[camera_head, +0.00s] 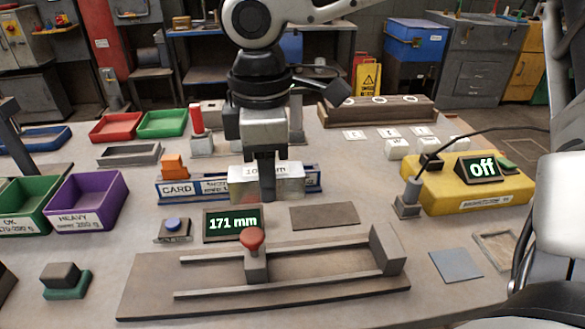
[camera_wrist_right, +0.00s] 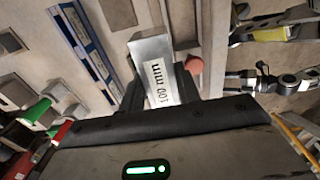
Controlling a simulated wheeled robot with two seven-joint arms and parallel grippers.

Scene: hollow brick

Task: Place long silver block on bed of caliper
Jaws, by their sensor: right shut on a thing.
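The long silver block (camera_head: 290,187), labelled 100 mm, is held in my right gripper (camera_head: 263,190), whose fingers are shut on its middle. The block is level and in front of the blue CARD rail. In the right wrist view the block (camera_wrist_right: 150,50) sits between the dark fingers (camera_wrist_right: 160,90). The caliper (camera_head: 330,264) lies nearer me, with a flat bed between two rails, a fixed jaw (camera_head: 387,248) on the right and a sliding jaw with a red knob (camera_head: 252,239) on the left. Its display (camera_head: 232,224) reads 171 mm.
A blue CARD rail (camera_head: 180,189) stands behind the block. A brown plate (camera_head: 324,215) lies between rail and caliper. A blue button (camera_head: 173,225) is left of the display. A yellow scale-like box (camera_head: 470,190) reading off is at right; a purple bin (camera_head: 88,203) is at left.

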